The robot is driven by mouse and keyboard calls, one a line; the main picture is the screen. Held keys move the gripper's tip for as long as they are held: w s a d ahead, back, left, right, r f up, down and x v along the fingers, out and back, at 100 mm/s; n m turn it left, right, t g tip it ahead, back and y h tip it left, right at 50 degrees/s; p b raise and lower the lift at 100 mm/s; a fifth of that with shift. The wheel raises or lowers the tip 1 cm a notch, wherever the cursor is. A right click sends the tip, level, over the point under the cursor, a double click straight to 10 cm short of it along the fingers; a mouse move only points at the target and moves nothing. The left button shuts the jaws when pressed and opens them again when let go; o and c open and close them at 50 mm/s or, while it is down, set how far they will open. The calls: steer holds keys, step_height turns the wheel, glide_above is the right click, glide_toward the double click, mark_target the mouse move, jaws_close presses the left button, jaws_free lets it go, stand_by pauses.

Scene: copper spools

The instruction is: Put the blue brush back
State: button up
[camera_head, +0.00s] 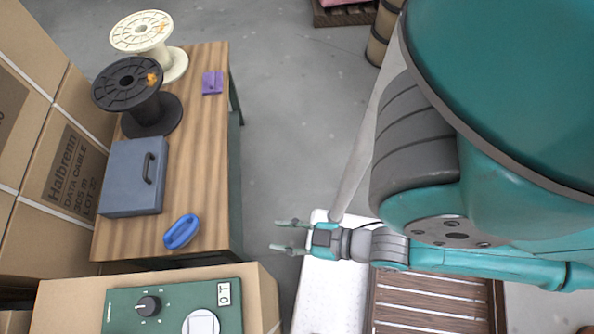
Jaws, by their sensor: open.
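A blue oval object with a raised handle, which looks like the blue brush (181,231), lies on the near right part of the wooden table (205,150). Its underside is hidden. My gripper (277,236) is open and empty, its two fingers pointing left. In the picture it is to the right of the brush and apart from it, past the table's right edge.
A black spool (130,85), a cream spool (140,30), a purple block (212,83) and a grey-blue case (133,178) are on the table. Cartons (65,170) stand along its left. A green control panel (170,308) is in front. Floor (295,110) is clear right of the table.

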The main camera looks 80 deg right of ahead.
steer(key=shift+m+t, duration=0.4)
steer(key=shift+t, duration=0.1)
steer(key=s+r, duration=0.1)
steer(key=r, duration=0.1)
steer(key=s+r, duration=0.2)
steer(key=shift+a, duration=0.15)
steer(key=shift+w, duration=0.1)
stand_by(0.7)
